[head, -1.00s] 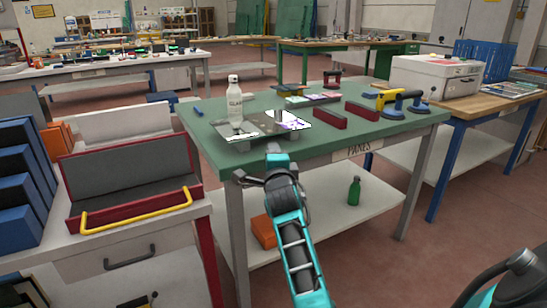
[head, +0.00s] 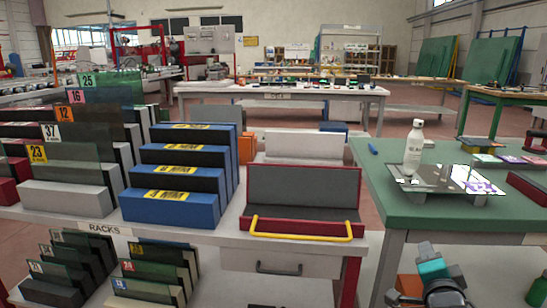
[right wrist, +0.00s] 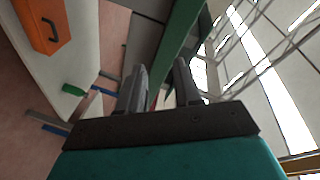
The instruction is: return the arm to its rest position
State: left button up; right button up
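My right gripper (head: 420,274) is at the bottom right of the head view, in front of and below the near edge of the green-topped table (head: 395,212). In the right wrist view its two dark fingers (right wrist: 160,78) stand apart with nothing held between them. Part of the right arm is cut off by the bottom of the head view. My left gripper does not show.
A white bottle (head: 413,150) and a glass pane (head: 440,180) are on the green-topped table. Left of it, a rack bench holds blue racks (head: 175,205) and a red tray with a yellow handle (head: 303,229). An orange box (right wrist: 48,22) shows in the wrist view.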

jog(key=s+a+f+n+g+y, duration=0.2)
jog(key=s+a+f+n+y, duration=0.3)
jog(key=s+a+f+n, duration=0.45)
jog(key=s+a+f+n+g+y, duration=0.2)
jog(key=s+a+f+n+y, duration=0.3)
jog(key=s+a+n, duration=0.55)
pick_arm(q)
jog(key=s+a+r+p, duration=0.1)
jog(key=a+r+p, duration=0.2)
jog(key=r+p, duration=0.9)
jog(key=p, duration=0.4)
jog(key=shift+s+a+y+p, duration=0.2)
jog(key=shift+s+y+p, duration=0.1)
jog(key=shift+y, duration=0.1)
pick_arm(e)
jog(key=s+d+r+m+h, duration=0.1)
jog(key=s+d+r+h, duration=0.1)
jog(key=r, duration=0.8)
jog(key=shift+s+d+r+g, duration=0.15)
jog(key=shift+s+g, duration=0.15)
jog(key=shift+s, duration=0.6)
